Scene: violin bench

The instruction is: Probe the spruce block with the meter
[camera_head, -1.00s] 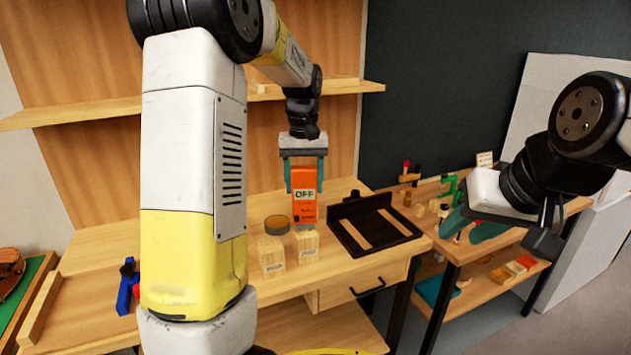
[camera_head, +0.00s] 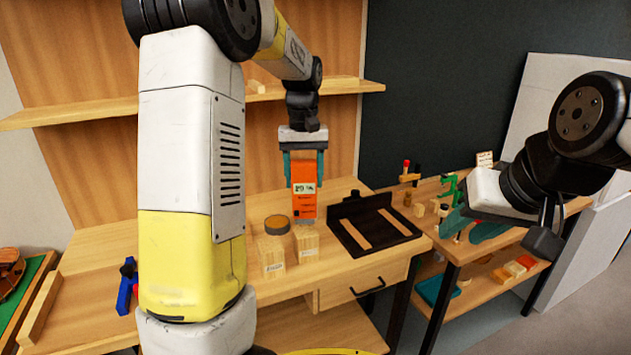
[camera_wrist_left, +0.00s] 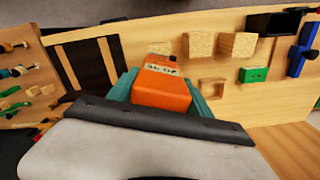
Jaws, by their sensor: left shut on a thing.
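The orange meter (camera_head: 304,197) is upright in my left gripper (camera_head: 304,165), held between its teal fingers. Its display shows a percent reading, too small to read surely. It also shows in the left wrist view (camera_wrist_left: 163,92). Two pale wood blocks with small labels stand on the bench below it: a left block (camera_head: 271,257) and a right block (camera_head: 306,247). The labels are not legible, so I cannot tell which is spruce. The meter's lower end is just above or at the right block; contact is unclear. My right gripper (camera_head: 474,227) appears open and empty at the right.
A blue clamp (camera_head: 127,287) is at the left. A side table (camera_head: 462,248) with small tools stands right. A shelf (camera_head: 70,112) runs above the bench.

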